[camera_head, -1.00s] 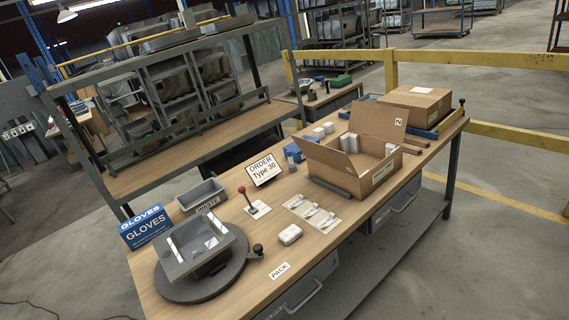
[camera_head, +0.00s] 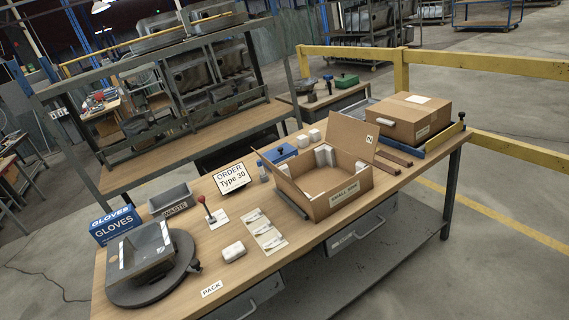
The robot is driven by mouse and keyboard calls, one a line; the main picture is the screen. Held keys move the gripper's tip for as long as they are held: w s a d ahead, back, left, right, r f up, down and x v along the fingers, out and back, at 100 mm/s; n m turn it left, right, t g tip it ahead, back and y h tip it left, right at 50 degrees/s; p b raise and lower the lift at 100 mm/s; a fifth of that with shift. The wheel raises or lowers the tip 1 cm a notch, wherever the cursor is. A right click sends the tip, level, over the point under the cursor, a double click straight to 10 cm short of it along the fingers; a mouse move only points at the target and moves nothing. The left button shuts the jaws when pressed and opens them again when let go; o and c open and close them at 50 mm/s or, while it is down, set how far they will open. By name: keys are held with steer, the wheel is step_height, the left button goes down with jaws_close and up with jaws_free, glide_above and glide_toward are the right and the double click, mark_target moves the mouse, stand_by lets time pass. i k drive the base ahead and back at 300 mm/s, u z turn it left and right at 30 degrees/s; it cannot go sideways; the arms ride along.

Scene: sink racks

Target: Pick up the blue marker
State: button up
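I cannot clearly make out a blue marker in the head view. My gripper is not in view.
The bench also holds an open carton (camera_head: 340,203), a closed carton (camera_head: 408,118), an order sign (camera_head: 231,178), a gloves box (camera_head: 115,225), a waste bin (camera_head: 169,198) and a round turntable with a grey metal part (camera_head: 141,252). A yellow rail (camera_head: 490,63) runs behind.

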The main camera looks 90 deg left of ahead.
mark_target(261, 169)
steer(key=z, duration=0.05)
steer(key=i, duration=2.2)
steer(key=u, duration=3.35)
steer(key=i, duration=1.65)
steer(key=z, duration=0.05)
